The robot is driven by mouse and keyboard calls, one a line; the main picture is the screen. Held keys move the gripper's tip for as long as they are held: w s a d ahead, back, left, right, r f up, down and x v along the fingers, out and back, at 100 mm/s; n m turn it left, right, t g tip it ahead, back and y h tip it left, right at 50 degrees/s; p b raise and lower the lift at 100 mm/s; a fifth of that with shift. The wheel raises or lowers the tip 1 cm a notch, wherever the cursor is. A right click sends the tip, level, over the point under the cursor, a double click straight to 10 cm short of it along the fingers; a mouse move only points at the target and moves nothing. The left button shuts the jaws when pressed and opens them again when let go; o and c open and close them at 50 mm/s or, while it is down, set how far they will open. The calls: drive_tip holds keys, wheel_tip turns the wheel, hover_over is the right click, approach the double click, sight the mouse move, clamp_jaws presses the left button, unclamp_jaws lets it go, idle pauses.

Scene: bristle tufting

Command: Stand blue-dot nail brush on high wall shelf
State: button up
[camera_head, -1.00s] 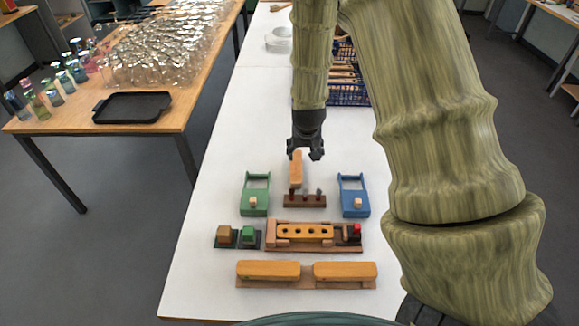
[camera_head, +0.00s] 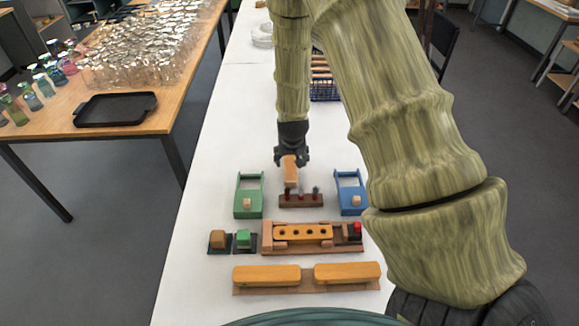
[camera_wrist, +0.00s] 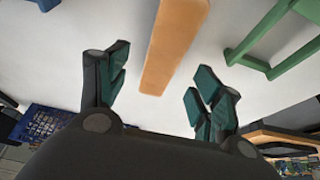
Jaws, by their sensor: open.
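My gripper (camera_head: 291,160) is open above the white table, with its fingers either side of the upper end of a tan wooden block (camera_head: 290,175). In the wrist view the block (camera_wrist: 172,45) shows between the two spread fingers (camera_wrist: 157,100), with clear gaps on both sides. The block is at a small dark-brown rack with short pegs (camera_head: 300,201); I cannot tell whether it stands in the rack or behind it. No blue dot shows on the block, so I cannot tell whether it is the nail brush. I cannot make out a high wall shelf.
A green holder (camera_head: 249,203) and a blue holder (camera_head: 350,203) flank the rack. In front are a wooden fixture with a drilled block (camera_head: 304,233), small blocks (camera_head: 219,240) and two long tan blocks (camera_head: 266,274). A blue basket (camera_head: 325,92) stands behind. Glassware crowds the left table (camera_head: 120,118).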

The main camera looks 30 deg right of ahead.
sight(290, 163)
drive_tip(key=shift+p+x, duration=1.3)
drive_tip(key=shift+x, duration=1.6)
drive_tip(key=shift+a, duration=0.15)
drive_tip(key=c, duration=1.3)
drive_tip(key=shift+r, duration=0.1)
drive_tip(key=shift+r+b, duration=1.5)
drive_tip(key=shift+r, duration=3.5)
